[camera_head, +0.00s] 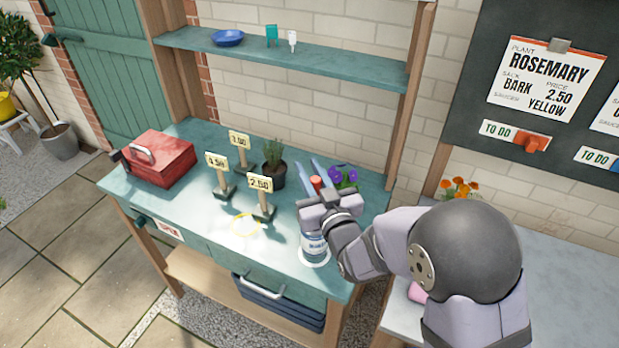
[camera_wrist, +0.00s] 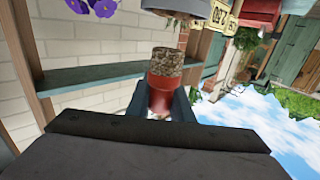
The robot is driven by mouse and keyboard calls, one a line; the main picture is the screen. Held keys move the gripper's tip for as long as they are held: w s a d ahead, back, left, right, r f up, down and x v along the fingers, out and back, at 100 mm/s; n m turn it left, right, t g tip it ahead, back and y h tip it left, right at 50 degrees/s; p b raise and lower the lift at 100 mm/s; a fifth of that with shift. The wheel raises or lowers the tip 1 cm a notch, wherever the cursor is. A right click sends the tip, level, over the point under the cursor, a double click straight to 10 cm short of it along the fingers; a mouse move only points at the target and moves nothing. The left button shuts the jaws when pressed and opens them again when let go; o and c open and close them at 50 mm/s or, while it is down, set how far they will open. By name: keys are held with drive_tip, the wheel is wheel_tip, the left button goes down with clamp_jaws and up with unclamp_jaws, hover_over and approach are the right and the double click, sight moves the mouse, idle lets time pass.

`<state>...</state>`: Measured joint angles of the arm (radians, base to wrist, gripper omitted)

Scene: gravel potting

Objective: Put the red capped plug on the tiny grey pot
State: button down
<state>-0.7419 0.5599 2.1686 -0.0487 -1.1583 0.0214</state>
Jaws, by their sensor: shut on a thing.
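My gripper (camera_head: 312,178) is above the bench, shut on the red capped plug (camera_head: 316,183). In the wrist view, which appears upside down, the plug (camera_wrist: 162,85) has a red cap held between the dark blue fingers, and its speckled brown body sticks out beyond them. A light grey pot-like thing (camera_wrist: 178,7) is cut off at the top edge, just beyond the plug's free end with a small gap showing; I cannot tell if it is the tiny grey pot. In the head view my gripper and arm hide the area below.
On the bench (camera_head: 190,210), a jar with a blue label (camera_head: 313,245) stands in front of my gripper. A dark potted plant (camera_head: 272,175), price signs (camera_head: 262,190), a purple flower (camera_head: 343,175) and a red toolbox (camera_head: 160,158) stand around. The front left is free.

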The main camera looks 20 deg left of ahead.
drive_tip(key=shift+f, duration=1.35)
drive_tip(key=shift+f, duration=0.25)
drive_tip(key=c, duration=1.6)
unclamp_jaws()
drive_tip(key=shift+r, duration=0.1)
drive_tip(key=shift+o, duration=0.2)
drive_tip(key=shift+r+p, duration=0.2)
drive_tip(key=shift+p, duration=0.1)
drive_tip(key=v, duration=0.9)
drive_tip(key=shift+d, duration=0.15)
drive_tip(key=shift+s+r+p, duration=0.15)
drive_tip(key=shift+p, duration=0.15)
